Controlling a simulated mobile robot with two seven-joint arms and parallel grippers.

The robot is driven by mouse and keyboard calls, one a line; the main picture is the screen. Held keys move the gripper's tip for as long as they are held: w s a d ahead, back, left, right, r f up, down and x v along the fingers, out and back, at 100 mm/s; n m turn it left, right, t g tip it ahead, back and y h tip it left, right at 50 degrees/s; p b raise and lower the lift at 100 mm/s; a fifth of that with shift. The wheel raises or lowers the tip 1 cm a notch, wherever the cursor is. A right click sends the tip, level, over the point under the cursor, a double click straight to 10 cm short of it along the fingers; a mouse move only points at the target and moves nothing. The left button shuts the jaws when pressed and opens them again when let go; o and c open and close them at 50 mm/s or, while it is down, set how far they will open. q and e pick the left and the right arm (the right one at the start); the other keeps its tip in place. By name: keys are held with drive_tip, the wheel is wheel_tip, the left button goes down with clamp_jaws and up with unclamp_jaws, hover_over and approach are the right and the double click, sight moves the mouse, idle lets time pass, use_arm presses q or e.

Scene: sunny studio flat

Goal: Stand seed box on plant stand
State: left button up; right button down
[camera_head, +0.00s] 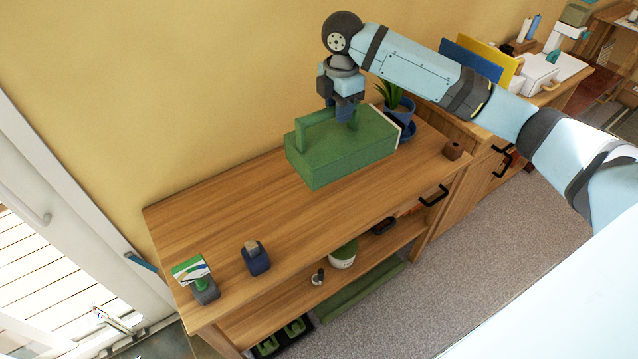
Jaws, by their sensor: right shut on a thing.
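The seed box (347,160) is a green box with a raised handle on top. It is over the back right part of the plant stand, a wooden table with a lower shelf, whose bare top (220,220) shows. My right gripper (349,112) points down from above and is shut on the box's handle, partly hiding it. The box looks level. I cannot tell whether its underside touches the top. My left gripper is not in view.
A potted plant (396,104) stands just behind the box's right end. A small brown block (452,149) is at the right edge. A blue item (256,259) and a seed packet in a holder (194,271) are at the left end. The middle of the top is clear.

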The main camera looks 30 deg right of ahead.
sight(338, 133)
drive_tip(key=shift+w+d, duration=0.1)
drive_tip(key=shift+d, duration=0.05)
wheel_tip(338, 133, down, 20)
drive_tip(key=p, duration=0.1)
drive_tip(key=shift+n, duration=0.3)
drive_tip(key=c, duration=0.9)
unclamp_jaws()
wheel_tip(338, 133, up, 12)
drive_tip(key=shift+r+b, duration=0.15)
drive_tip(key=shift+b, duration=0.35)
